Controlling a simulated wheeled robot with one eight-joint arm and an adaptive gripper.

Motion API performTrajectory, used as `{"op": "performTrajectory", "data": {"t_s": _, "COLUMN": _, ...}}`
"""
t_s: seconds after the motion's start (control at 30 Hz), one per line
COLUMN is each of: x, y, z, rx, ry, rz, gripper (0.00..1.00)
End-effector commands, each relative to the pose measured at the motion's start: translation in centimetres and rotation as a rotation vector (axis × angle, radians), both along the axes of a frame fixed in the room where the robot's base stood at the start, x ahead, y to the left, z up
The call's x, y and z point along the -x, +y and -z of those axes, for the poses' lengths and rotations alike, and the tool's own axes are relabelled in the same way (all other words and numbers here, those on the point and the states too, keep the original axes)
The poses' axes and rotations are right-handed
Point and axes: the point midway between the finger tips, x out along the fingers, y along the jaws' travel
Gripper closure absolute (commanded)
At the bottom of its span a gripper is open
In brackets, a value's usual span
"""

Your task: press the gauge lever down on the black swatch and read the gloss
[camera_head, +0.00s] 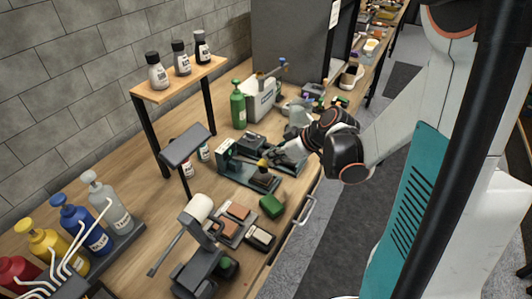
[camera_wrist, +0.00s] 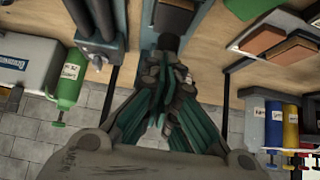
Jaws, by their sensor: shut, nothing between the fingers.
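My gripper (camera_head: 277,158) is shut and empty, low over the blue-grey base plate (camera_head: 236,177) on the bench. A small device with a yellow-topped knob (camera_head: 262,163) and a dark block below it (camera_head: 262,180) stands on that plate, just left of the fingertips; it may be the gauge lever. In the wrist view my closed fingers (camera_wrist: 167,72) point at a dark round knob (camera_wrist: 168,42) close ahead of the tips; I cannot tell whether they touch. A dark green upright housing (camera_head: 225,151) stands on the plate's left end. I cannot make out the black swatch or any gloss reading.
A green block (camera_head: 272,206) and a tray (camera_head: 224,237) of brown pads lie in front. A grey panel on a post (camera_head: 188,146) stands left. A green bottle (camera_head: 238,106) and white machine (camera_head: 261,99) stand behind. Coloured pump bottles (camera_head: 80,223) fill the left.

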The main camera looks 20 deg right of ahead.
Motion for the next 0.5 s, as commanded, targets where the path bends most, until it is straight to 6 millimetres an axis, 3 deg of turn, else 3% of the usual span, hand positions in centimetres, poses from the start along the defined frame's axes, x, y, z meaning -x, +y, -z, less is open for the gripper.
{"op": "performTrajectory", "data": {"t_s": 0.2, "x": 0.8, "y": -0.6, "z": 2.6, "rx": 0.000, "ry": 0.000, "rz": 0.001, "gripper": 1.00}}
{"op": "performTrajectory", "data": {"t_s": 0.5, "x": 1.1, "y": -0.9, "z": 4.2, "rx": 0.001, "ry": 0.000, "rz": 0.001, "gripper": 1.00}}
